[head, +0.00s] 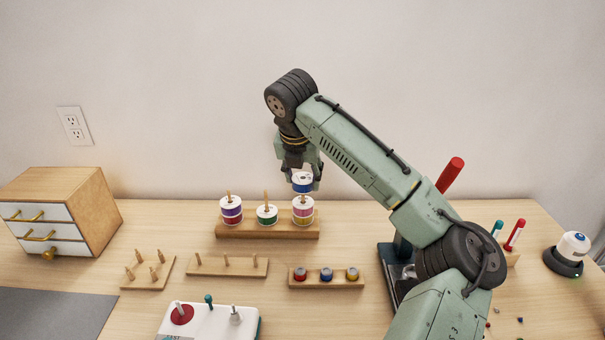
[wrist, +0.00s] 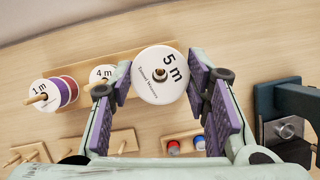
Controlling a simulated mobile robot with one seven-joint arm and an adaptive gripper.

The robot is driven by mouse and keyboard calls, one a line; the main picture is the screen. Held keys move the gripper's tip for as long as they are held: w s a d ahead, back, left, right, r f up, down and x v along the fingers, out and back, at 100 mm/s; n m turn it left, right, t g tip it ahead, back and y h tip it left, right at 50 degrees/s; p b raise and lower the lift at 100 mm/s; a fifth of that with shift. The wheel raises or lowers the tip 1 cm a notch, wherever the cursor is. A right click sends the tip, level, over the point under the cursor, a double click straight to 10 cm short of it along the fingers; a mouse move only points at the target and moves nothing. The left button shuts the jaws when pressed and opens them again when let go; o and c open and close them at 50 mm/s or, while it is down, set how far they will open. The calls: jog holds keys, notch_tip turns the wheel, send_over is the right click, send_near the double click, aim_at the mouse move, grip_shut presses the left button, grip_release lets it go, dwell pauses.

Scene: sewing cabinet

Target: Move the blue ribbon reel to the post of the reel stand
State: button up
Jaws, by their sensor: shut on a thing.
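The blue ribbon reel (head: 302,187) has a white top face, marked "5 m" in the wrist view (wrist: 150,88). My gripper (head: 301,176) is shut on it, with one finger on each side of the rim in the wrist view (wrist: 160,76). The reel is level, above the right post of the wooden reel stand (head: 267,235). A yellow and pink stack (head: 303,212) is on that post, just below the held reel. Whether the post's tip is inside the reel's hole cannot be told. The left post holds purple and red reels (head: 231,212); the middle one holds a green reel (head: 266,216).
In front are a peg rack (head: 227,268), a pegged block (head: 148,275) and a bobbin holder (head: 327,282). A small drawer cabinet (head: 62,210) stands at left. A white device (head: 210,322) is at the front. Pens and a dark-based device (head: 563,262) are at right.

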jog(key=shift+f+b, duration=0.3)
jog(key=shift+f, duration=1.2)
jog(key=o, duration=1.1)
jog(key=v, duration=1.2)
